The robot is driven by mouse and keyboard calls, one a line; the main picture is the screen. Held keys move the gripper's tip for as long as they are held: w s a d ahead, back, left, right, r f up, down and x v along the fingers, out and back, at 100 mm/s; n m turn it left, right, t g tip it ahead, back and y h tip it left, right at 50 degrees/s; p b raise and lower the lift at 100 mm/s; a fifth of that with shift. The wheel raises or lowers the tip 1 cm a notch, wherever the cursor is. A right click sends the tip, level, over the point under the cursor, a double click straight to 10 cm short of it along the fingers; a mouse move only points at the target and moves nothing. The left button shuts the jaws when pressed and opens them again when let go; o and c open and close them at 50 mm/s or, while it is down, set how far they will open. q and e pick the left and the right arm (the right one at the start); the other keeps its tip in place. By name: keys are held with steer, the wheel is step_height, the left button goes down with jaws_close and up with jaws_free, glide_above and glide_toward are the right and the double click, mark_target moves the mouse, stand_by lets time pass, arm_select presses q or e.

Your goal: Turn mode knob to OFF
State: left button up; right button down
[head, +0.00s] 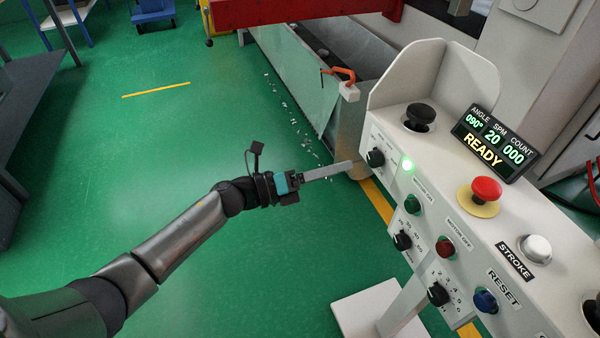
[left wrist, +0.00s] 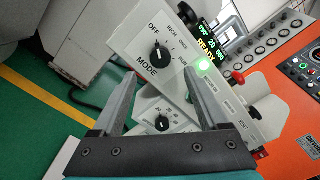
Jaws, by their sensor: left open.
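The mode knob (head: 376,157) is a round black knob on the white control panel's slanted front. In the left wrist view the mode knob (left wrist: 161,56) sits above the word MODE, with OFF, INCH, ONCE and RUN around it. A pale mark on it points roughly up in that picture; the exact setting is too small to tell. My left gripper (head: 348,167) reaches in from the left, its tips just left of the knob. In the left wrist view my left gripper (left wrist: 159,70) is open and empty, the knob showing between its fingertips, apparently apart. My right gripper is out of view.
A green lamp (head: 407,165) glows right of the knob. A black joystick-like knob (head: 419,115), a red mushroom button (head: 486,190) and a READY display (head: 490,143) are on the panel top. Another black knob (head: 402,240) is lower. Open green floor lies left.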

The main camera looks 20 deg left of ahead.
arm_select(q)
steer(key=v, duration=0.8)
steer(key=shift+p, duration=0.45)
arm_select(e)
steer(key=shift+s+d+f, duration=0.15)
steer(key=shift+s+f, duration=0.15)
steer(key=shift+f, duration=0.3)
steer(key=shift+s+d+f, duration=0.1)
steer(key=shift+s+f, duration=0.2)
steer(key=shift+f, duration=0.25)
